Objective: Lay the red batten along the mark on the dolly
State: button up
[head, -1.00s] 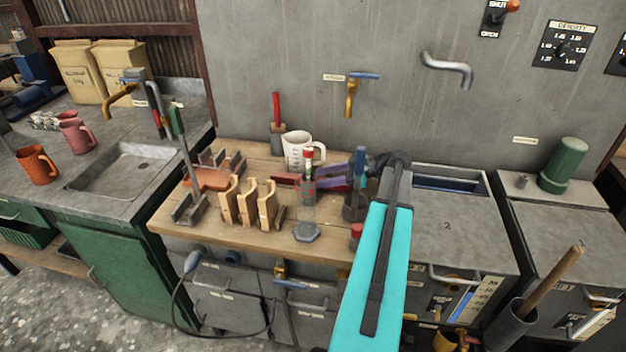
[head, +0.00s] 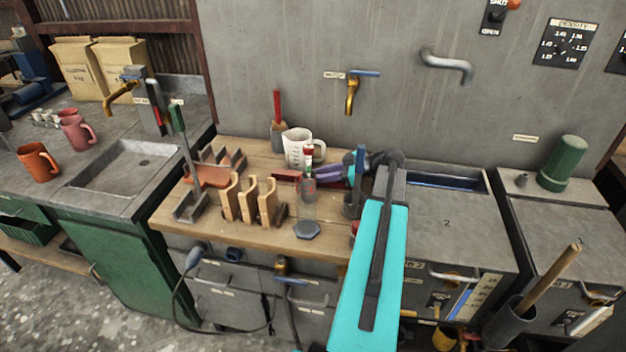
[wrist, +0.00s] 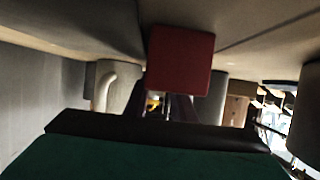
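The red batten (head: 287,175) shows in the head view as a short red piece on or just above the wooden bench. It lies just left of my purple gripper fingers (head: 331,173), and the rest of it is hidden. In the wrist view the batten (wrist: 180,60) shows a square red end close to the camera. My gripper's dark fingers (wrist: 160,106) pass behind and below that end in the picture. I cannot tell whether they press on it. I cannot pick out the dolly or its mark for sure.
A white mug (head: 297,148) stands behind the batten. Wooden arched pieces (head: 250,200) stand front left, beside a reddish-brown tray (head: 212,176). A clear cylinder on a hexagonal foot (head: 306,230) stands close in front. A blue-handled tap (head: 352,92) is on the wall above.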

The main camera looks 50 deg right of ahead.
grip_shut()
jog(key=shift+r, duration=0.15)
notch_tip(320, 180, up, 10)
jog(key=b, duration=0.2)
dwell(0.5)
dwell(0.6)
